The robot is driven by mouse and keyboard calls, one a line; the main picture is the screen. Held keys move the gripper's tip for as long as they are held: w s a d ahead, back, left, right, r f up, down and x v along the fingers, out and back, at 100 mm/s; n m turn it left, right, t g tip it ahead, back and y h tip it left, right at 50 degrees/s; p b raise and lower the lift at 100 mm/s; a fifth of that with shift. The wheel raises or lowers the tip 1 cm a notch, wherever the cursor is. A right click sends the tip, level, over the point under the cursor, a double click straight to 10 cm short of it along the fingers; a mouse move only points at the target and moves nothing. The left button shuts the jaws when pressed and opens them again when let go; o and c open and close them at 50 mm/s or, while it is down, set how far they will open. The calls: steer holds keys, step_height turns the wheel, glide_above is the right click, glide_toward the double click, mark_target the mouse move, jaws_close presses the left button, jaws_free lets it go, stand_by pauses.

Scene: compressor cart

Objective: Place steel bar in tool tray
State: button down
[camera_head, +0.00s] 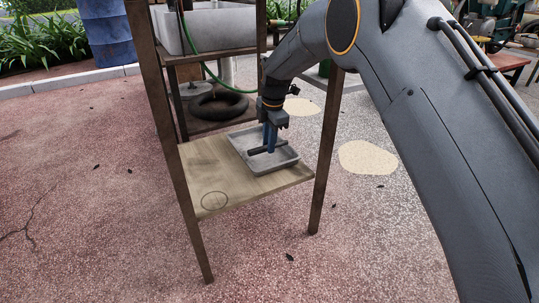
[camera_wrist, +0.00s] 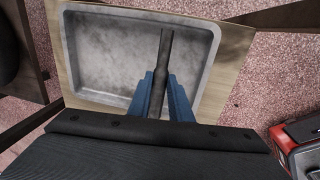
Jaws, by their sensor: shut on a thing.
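The steel bar (camera_wrist: 167,50) is a dark grey rod. In the wrist view it lies between the blue fingers of my gripper (camera_wrist: 163,85), which are shut on it, and it points away over the tray. The tool tray (camera_wrist: 85,55) is a shallow grey metal pan on a wooden shelf; it also shows in the head view (camera_head: 246,143). In the head view my gripper (camera_head: 269,148) points down inside the tray's outline with the bar (camera_head: 281,144) lying crosswise at its tips. Whether the bar touches the tray floor I cannot tell.
The wooden shelf (camera_head: 205,172) has bare room left of the tray, with a drawn circle on it. Brown posts (camera_head: 320,165) stand at its corners. A black tyre (camera_head: 218,106) and a green hose (camera_head: 206,72) are behind. A red and black object (camera_wrist: 298,140) is at the wrist view's lower right.

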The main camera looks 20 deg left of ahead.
steer(key=shift+f+b, duration=1.2)
steer(key=shift+f, duration=0.5)
steer(key=shift+f, duration=0.2)
steer(key=c, duration=1.9)
jaws_free()
steer(key=shift+f, duration=0.15)
